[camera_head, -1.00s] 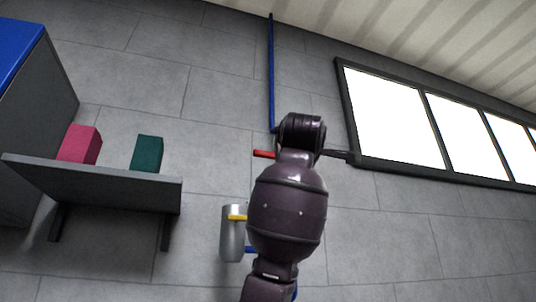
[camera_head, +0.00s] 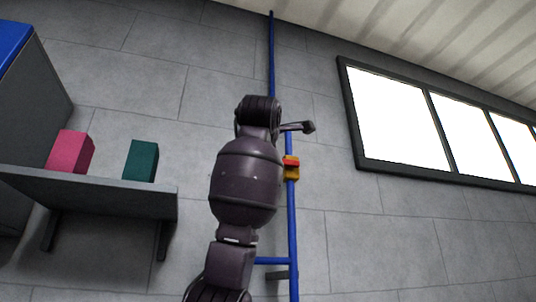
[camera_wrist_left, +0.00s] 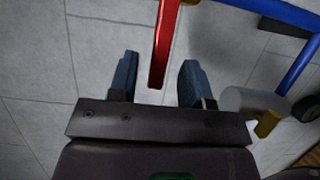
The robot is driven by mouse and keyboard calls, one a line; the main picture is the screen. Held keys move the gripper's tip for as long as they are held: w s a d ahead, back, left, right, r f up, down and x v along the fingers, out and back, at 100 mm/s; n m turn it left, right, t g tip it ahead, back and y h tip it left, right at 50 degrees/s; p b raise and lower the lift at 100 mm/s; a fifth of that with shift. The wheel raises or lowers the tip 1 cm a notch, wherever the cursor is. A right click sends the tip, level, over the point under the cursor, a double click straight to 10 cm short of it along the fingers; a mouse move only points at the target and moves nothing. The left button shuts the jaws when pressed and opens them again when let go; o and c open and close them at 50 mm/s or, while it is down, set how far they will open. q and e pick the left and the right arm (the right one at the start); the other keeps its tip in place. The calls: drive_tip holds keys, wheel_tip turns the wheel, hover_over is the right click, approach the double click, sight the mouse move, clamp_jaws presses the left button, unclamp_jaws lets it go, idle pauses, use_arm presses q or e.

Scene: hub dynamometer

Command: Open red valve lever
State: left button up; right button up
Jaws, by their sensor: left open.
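The red valve lever (camera_wrist_left: 164,45) comes down from the top of the left wrist view, its tip between the two dark fingers of my left gripper (camera_wrist_left: 158,82). The fingers are open, with a gap on both sides of the lever. In the head view a small red part of the lever (camera_head: 291,162) shows above a yellow valve piece (camera_head: 291,174) on the blue vertical pipe (camera_head: 292,220). My arm hides the rest of the lever there, and the left gripper's fingertips cannot be made out. My right gripper is not in view.
In the left wrist view a pale cylinder (camera_wrist_left: 248,100) with a yellow piece (camera_wrist_left: 268,123) stands right of the gripper, near blue pipes (camera_wrist_left: 300,66). In the head view a grey shelf (camera_head: 95,192) carries a pink block (camera_head: 70,152) and a green block (camera_head: 141,160). Windows are at right.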

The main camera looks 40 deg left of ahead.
use_arm(q)
drive_tip(key=shift+p+x, duration=0.35)
drive_tip(key=shift+x, duration=1)
clamp_jaws()
